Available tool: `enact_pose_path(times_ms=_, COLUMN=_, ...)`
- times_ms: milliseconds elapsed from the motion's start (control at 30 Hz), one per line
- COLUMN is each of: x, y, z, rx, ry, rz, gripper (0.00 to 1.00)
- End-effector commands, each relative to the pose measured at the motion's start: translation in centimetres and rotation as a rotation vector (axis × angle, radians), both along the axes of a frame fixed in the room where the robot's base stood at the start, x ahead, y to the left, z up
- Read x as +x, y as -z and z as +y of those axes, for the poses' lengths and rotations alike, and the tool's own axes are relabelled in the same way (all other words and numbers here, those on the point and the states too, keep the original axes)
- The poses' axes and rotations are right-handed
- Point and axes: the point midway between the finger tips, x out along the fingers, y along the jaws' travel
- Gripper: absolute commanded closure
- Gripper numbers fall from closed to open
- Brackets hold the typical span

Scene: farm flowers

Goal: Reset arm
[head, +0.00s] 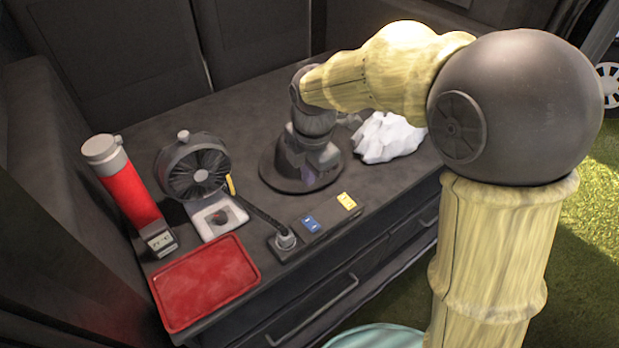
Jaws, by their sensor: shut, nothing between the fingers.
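My arm comes in from the right, with pale yellow links and a large dark ball joint. It reaches left over the dark worktop (240,108). My gripper (312,160) is at the end of the dark wrist, pointing down over the middle of the worktop. It is shut and holds nothing that I can see. Its fingertips are hard to make out against a dark round shape with a wide rim at the same spot. I cannot tell whether they touch it or the worktop.
A white crumpled thing (388,137) lies right of my gripper. To the left stand a round fan (193,168), a red cylinder (130,188) and a white device (219,216). A red tray (205,280) lies at the front left. A dark strip has blue (310,224) and yellow (346,201) pieces.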

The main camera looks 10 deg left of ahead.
Motion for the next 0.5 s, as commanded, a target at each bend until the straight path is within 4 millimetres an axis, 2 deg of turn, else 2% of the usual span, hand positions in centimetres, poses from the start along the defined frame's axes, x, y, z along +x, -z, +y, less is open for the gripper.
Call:
enact_pose_path(times_ms=367, x=-0.01, y=0.05, z=0.0, rx=0.0, ry=0.0, rz=0.0, gripper=1.0)
enact_pose_path(times_ms=500, x=0.07, y=0.18, z=-0.72, rx=0.003, ry=0.052, rz=0.0, gripper=1.0)
